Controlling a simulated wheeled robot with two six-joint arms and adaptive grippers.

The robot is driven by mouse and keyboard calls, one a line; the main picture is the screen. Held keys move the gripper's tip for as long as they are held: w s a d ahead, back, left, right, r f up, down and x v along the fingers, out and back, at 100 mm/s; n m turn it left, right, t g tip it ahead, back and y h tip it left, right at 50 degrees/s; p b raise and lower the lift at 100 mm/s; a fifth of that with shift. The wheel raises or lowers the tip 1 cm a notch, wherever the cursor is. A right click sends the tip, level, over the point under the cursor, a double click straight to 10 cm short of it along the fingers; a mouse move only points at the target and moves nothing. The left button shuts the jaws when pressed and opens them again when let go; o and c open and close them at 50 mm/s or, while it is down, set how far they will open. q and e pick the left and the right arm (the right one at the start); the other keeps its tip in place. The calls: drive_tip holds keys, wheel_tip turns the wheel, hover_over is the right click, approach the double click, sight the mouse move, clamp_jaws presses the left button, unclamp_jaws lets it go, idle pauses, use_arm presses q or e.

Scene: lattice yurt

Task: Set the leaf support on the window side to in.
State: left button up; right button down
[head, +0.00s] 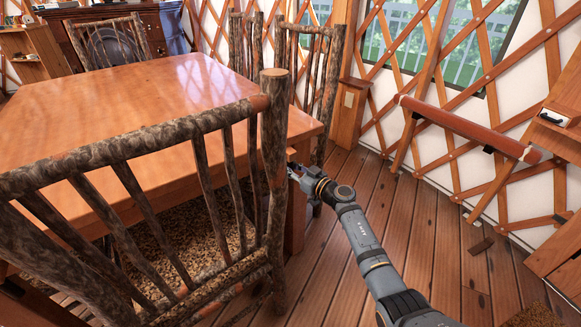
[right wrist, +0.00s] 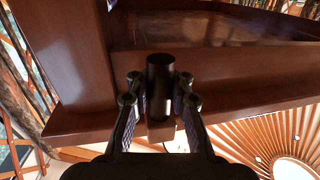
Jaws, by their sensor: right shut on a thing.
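The wooden table (head: 150,95) has its window-side edge facing the lattice wall. My right gripper (head: 293,170) is at that side, low beside the table's edge near the front corner. In the right wrist view my right gripper (right wrist: 160,92) has its fingers on both sides of a dark cylindrical knob (right wrist: 160,70) and is shut on it. A small wooden block end (right wrist: 160,131), seemingly the leaf support, shows behind the knob at the table's edge. How far the support sticks out cannot be told. My left gripper is not in view.
A bark-covered chair (head: 275,150) stands close beside my right gripper. Another chair (head: 318,80) stands at the table's far right corner. A wooden rail (head: 465,128) projects by the lattice wall at right. Floor between table and wall is mostly clear.

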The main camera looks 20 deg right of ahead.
drive_tip(key=shift+d, duration=0.15)
drive_tip(key=c, duration=1.2)
unclamp_jaws()
drive_tip(key=shift+d, duration=0.1)
drive_tip(key=v, duration=1.1)
drive_tip(key=shift+s+d, duration=0.2)
drive_tip(key=shift+s, duration=0.2)
